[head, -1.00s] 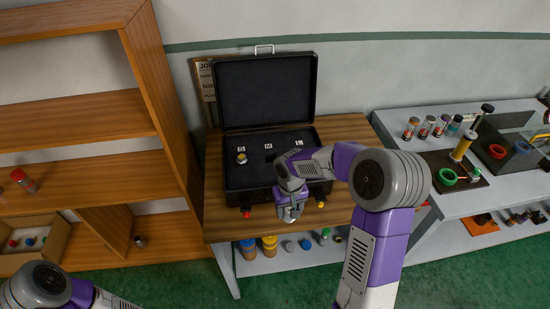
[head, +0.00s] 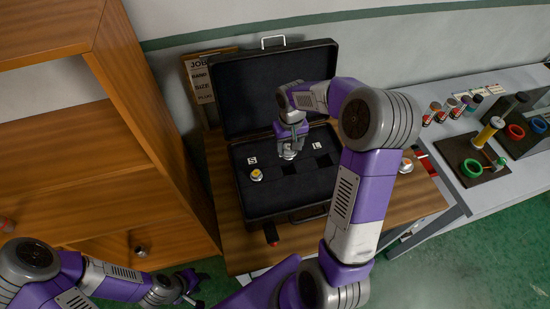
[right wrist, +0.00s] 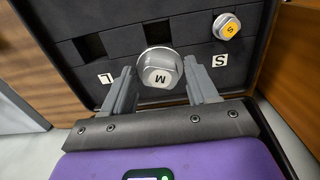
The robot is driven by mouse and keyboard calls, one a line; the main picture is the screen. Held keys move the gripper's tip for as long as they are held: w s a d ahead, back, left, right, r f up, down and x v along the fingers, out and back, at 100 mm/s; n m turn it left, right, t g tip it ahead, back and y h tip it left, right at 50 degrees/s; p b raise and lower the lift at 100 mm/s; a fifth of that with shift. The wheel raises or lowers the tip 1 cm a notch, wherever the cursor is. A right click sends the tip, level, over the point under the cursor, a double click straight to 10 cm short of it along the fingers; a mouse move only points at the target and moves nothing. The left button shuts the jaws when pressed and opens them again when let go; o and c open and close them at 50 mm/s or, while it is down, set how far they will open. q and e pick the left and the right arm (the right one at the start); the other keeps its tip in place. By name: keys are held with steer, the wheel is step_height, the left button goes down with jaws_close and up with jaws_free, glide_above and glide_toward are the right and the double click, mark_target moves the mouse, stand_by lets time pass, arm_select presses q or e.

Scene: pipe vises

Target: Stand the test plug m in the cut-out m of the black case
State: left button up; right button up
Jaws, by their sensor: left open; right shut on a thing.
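The test plug m (right wrist: 160,72), a silver hex-headed plug marked M, is between the fingers of my right gripper (right wrist: 161,88). In the head view my right gripper (head: 291,150) is over the middle of the open black case (head: 290,200). In the wrist view the plug overlaps a dark middle cut-out (right wrist: 157,33), between the L label (right wrist: 106,78) and the S label (right wrist: 219,61). I cannot tell if the plug's lower end is inside it. The m label is hidden. My left gripper (head: 184,291) is open and empty, low at the left.
A yellow-topped plug marked S (right wrist: 228,27) stands in the case beside the S label. The case lid stands open at the back. A wooden shelf (head: 140,165) is close on the left. A grey bench (head: 450,140) with vials and coloured rings is at the right.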

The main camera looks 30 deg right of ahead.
mark_target(290, 152)
steer(key=f, duration=0.5)
steer(key=shift+s, duration=0.4)
step_height(290, 152, down, 4)
steer(key=shift+f, duration=0.25)
steer(key=shift+w+f, duration=0.1)
steer(key=shift+w, duration=0.05)
steer(key=shift+f+b, duration=0.25)
steer(key=shift+b, duration=0.15)
steer(key=o, duration=1.2)
steer(key=shift+r, duration=0.1)
